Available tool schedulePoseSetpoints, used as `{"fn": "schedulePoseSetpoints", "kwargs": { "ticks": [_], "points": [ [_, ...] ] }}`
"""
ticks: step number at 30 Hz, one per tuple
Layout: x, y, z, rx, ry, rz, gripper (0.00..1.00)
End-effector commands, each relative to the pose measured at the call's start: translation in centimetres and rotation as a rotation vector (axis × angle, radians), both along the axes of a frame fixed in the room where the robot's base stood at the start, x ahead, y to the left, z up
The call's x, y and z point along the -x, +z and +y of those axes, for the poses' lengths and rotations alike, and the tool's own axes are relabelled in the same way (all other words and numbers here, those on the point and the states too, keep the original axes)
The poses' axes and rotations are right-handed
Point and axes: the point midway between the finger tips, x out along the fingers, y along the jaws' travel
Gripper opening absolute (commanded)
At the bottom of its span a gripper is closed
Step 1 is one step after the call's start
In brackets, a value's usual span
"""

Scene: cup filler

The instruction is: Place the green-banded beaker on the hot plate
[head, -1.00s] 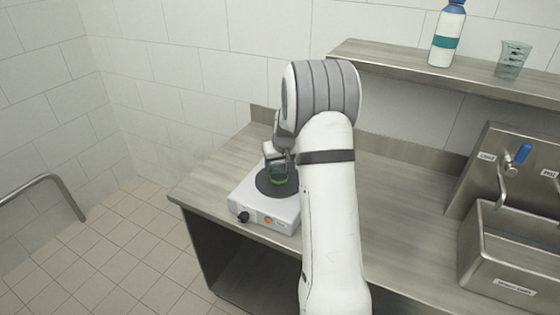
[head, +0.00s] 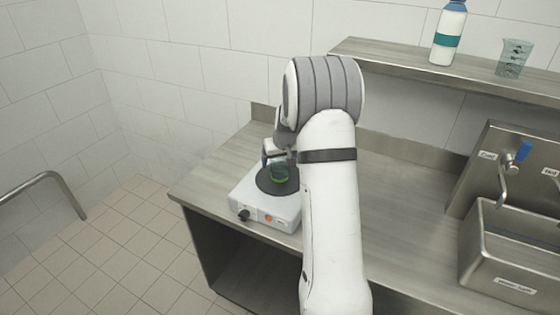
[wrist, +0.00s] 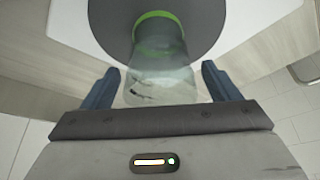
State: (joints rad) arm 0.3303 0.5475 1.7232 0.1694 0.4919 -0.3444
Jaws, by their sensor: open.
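The green-banded beaker (head: 279,173) stands upright on the dark round top of the hot plate (head: 262,208). In the wrist view the clear beaker (wrist: 160,85) has its green band near the dark plate (wrist: 205,20) and its open rim toward me. My gripper (wrist: 161,88) is open, with one blue-grey finger on each side of the beaker's rim and a visible gap to each. In the head view my gripper (head: 276,158) is at the beaker, partly hidden by my arm.
The hot plate sits near the left end of the steel counter (head: 410,220). A sink with taps (head: 520,240) is at the right. A teal-banded bottle (head: 449,35) and a patterned glass (head: 513,58) stand on the shelf above.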

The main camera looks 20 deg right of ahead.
Motion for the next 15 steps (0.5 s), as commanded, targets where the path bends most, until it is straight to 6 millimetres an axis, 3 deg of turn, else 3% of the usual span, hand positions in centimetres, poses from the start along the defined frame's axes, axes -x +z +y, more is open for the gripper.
{"fn": "schedulePoseSetpoints", "kwargs": {
  "ticks": [15],
  "points": [
    [3.7,8.9,0.3,0.002,-0.002,-0.003,0.82]
  ]
}}
